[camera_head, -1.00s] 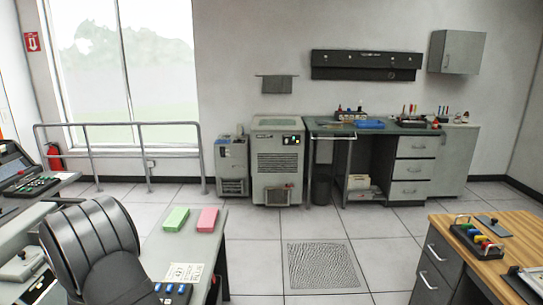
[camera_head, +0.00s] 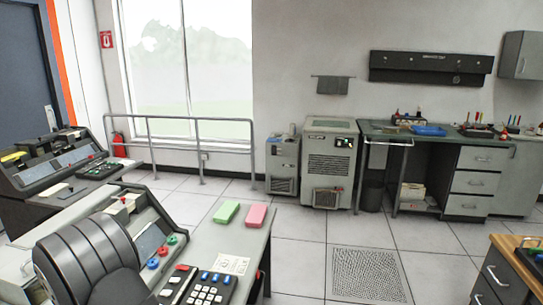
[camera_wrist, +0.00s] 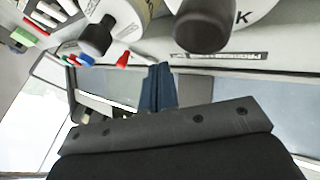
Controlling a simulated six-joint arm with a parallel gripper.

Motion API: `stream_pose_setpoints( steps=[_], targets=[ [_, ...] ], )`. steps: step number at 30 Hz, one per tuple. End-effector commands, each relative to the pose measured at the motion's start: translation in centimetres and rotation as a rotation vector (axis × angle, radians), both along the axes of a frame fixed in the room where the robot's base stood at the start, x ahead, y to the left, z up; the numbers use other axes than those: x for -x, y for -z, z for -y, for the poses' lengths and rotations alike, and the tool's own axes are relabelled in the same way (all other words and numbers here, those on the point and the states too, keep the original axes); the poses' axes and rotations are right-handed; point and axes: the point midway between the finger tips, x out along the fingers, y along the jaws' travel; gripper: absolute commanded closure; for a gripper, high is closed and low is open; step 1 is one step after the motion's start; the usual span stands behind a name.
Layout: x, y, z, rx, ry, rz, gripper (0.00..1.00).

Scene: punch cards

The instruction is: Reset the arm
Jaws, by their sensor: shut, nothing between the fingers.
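My gripper (camera_wrist: 158,88) shows in the wrist view as narrow dark-blue fingers close together, with nothing between them. Its dark bolted housing fills the bottom of that view. In front of the fingers are large pale round bodies with dark knobs (camera_wrist: 205,28), one bearing a letter K. A small red tip (camera_wrist: 123,60) lies left of the fingers. My gripper is not visible in the head view.
In the head view, a dark ribbed rounded form (camera_head: 88,258) stands before a console with buttons (camera_head: 205,290). Green (camera_head: 228,212) and pink (camera_head: 256,215) blocks lie on a grey desk. Floor is open around a grate (camera_head: 368,275). A wooden-topped cabinet (camera_head: 508,243) stands right.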

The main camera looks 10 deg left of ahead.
Motion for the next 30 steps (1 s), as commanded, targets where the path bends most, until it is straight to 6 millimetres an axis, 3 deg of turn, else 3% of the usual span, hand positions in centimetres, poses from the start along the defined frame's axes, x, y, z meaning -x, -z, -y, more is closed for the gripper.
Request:
stream_pose_setpoints(
  steps=[5, 10, 17, 21, 30],
  targets=[
    [2.9, 0.6, -1.3, -0.051, 0.058, -0.046, 1.0],
    [-1.2, 1.1, -0.8, -0.049, 0.061, -0.043, 1.0],
    [-3.5, 1.0, 1.1, -0.046, -0.068, -0.046, 1.0],
    [-5.1, -0.6, 1.8, -0.049, -0.071, -0.044, 1.0],
    [-3.5, -3.8, 3.1, -0.047, -0.074, -0.045, 1.0]
  ],
)
